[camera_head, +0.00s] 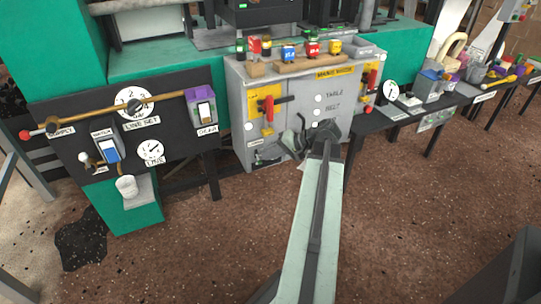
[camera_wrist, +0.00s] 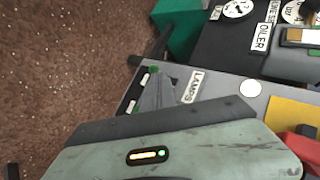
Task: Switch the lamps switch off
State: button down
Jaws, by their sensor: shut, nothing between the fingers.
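The lamps switch (camera_head: 268,156) sits low on the front of the grey control cabinet, near its lower left corner. It is small there and its on or off position cannot be read. In the wrist view the LAMPS label (camera_wrist: 193,87) shows beside a grey wedge-shaped part with green and white pieces at the cabinet edge. I cannot tell how much of that is the switch. My gripper (camera_head: 293,141) is shut and empty, in front of the cabinet just right of the switch. In the wrist view its pale green body fills the bottom and hides what lies below.
Above the switch is a yellow panel with a red handle (camera_head: 267,108). TABLE and BELT labels (camera_head: 333,95) are to the right. A dark panel with dials (camera_head: 150,150) stands left, with a long brass lever (camera_head: 120,110). A black bench (camera_head: 420,110) runs right. The brown floor in front is open.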

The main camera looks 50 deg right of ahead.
jog(key=shift+d+r, duration=0.1)
jog(key=s+d+r+p, duration=0.2)
jog(key=s, duration=0.3)
jog(key=s+d+r+p, duration=0.2)
jog(key=s+d, duration=0.1)
jog(key=s, duration=0.3)
jog(key=shift+s, duration=0.25)
